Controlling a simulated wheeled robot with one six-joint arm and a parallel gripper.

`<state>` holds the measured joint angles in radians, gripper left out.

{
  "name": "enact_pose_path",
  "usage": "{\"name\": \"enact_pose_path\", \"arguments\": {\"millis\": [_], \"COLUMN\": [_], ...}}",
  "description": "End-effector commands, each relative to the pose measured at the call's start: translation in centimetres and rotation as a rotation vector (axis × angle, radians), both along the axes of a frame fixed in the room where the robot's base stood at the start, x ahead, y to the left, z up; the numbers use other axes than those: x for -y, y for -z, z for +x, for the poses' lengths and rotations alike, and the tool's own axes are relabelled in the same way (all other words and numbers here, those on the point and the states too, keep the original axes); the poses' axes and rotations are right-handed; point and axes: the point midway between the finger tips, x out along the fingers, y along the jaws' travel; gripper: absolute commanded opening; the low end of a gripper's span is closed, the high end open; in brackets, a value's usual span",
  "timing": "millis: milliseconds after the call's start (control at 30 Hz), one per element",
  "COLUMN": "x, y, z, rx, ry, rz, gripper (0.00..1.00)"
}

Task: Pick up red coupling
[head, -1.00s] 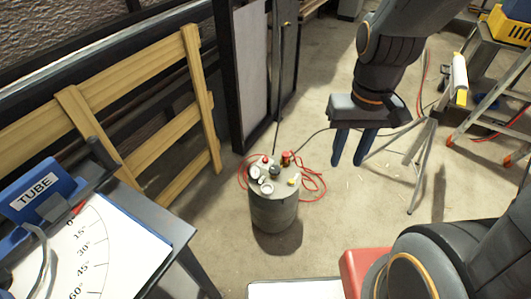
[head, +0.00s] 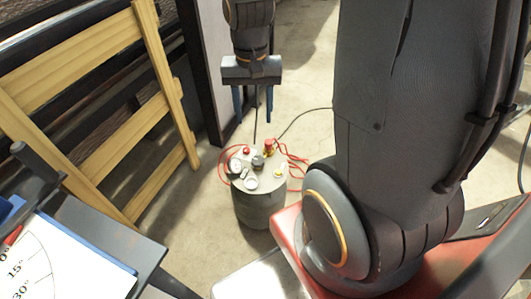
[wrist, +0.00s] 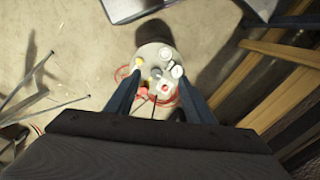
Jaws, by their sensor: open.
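A grey drum (head: 258,209) stands on the floor, with several small fittings on its top. A taller red piece (head: 268,146) at the back right of the top looks like the red coupling. It also shows in the wrist view as a red piece (wrist: 142,90) near the left finger. A smaller red piece (head: 246,151) sits at the back left; in the wrist view this red spot (wrist: 165,88) lies on a pale square. My gripper (head: 254,119) is open and empty, pointing down, above and behind the drum in the head view. Its fingers frame the drum top in the wrist view.
A gauge (head: 235,165), a white round fitting (head: 251,183) and a yellow fitting (head: 278,173) crowd the drum top. Red hose (head: 296,159) loops around it. A wooden rack (head: 90,133) stands left, and a table with an angle chart (head: 75,265) at lower left.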

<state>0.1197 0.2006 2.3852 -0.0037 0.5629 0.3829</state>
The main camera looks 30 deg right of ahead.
Motion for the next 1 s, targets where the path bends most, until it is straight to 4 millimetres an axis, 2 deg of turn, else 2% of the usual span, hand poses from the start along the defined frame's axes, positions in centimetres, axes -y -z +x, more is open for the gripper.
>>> {"name": "enact_pose_path", "arguments": {"millis": [33, 300, 500, 600, 700, 1000], "x": [0.9, 5.9, 9.7, 11.1, 12.0, 12.7], "y": [2.8, 12.5, 19.3, 21.7, 23.2, 25.8], "z": [1.5, 7.5, 10.9, 12.0, 12.6, 13.0], "rx": [-0.004, -0.01, -0.012, -0.012, -0.013, -0.014], "ry": [0.066, 0.437, 0.686, 0.776, 0.838, 0.882], "rz": [0.0, -0.008, -0.013, -0.015, -0.017, -0.018], "gripper": [0.48, 0.48, 0.48, 0.48, 0.48, 0.48]}}
